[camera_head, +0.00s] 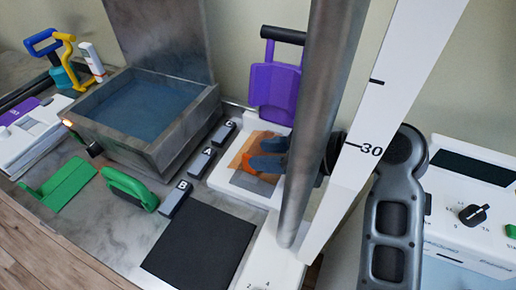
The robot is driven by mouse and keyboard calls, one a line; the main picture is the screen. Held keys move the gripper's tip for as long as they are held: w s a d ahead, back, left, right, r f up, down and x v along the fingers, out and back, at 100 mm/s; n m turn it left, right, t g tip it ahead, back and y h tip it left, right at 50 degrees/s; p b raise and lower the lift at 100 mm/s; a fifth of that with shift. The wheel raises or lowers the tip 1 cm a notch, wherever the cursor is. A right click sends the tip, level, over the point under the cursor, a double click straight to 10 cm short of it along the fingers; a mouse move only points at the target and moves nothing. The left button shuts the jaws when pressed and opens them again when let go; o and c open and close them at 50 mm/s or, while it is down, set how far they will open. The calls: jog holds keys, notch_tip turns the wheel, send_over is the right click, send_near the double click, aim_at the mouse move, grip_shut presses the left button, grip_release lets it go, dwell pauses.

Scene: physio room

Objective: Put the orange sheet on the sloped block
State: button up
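My gripper (262,153) reaches in from the right, behind a metal post, with blue-grey fingers over a white tray-like base (261,195). An orange patch (246,178) shows at and below the fingers. A tan-orange flat area (238,150) shows behind them. I cannot tell which of these is the orange sheet, or whether the fingers hold it. The post and fingers hide part of this spot. I cannot clearly make out the sloped block; small grey blocks marked A (202,163), B (175,199) and C (223,133) stand to the left.
A purple panel (274,88) stands behind the white base. A dark square pad (198,248) lies in front. An open metal water basin (143,107), green pieces (66,184) (130,187) and a white device (30,133) are to the left. A control box (470,205) is at right.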

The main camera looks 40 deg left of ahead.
jog(key=p+v, duration=0.3)
jog(key=v, duration=0.6)
jog(key=shift+o, duration=0.5)
jog(key=shift+d, duration=0.2)
dwell(0.5)
